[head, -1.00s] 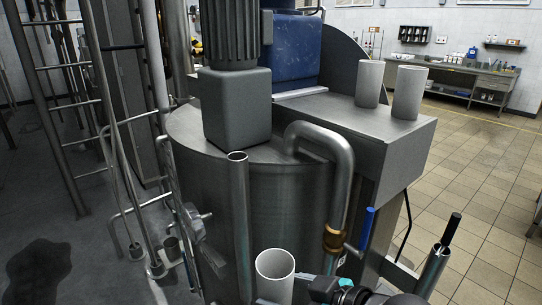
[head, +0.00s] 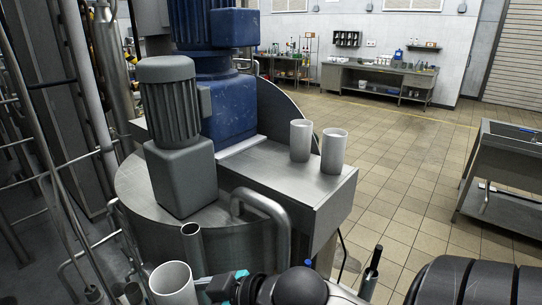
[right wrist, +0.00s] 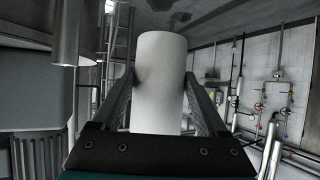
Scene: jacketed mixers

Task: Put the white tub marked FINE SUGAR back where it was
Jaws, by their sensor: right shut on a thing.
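A plain white open-topped tub (head: 173,287) is in my right gripper, low in the head view, in front of the mixer. In the right wrist view the tub (right wrist: 160,85) stands upright between the two dark fingers of my right gripper (right wrist: 160,92), which press on its sides. No marking shows on its visible side. Two similar white tubs, a left one (head: 301,141) and a right one (head: 334,152), stand side by side on the mixer's steel ledge (head: 270,172); no lettering is readable on them. My left gripper is not in view.
The steel mixer with a grey motor (head: 170,105) and blue drive (head: 230,105) fills the middle left. A bent pipe (head: 265,208) and an upright open pipe (head: 193,240) stand close to the held tub. A steel trolley (head: 500,175) is at right. Tiled floor between is clear.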

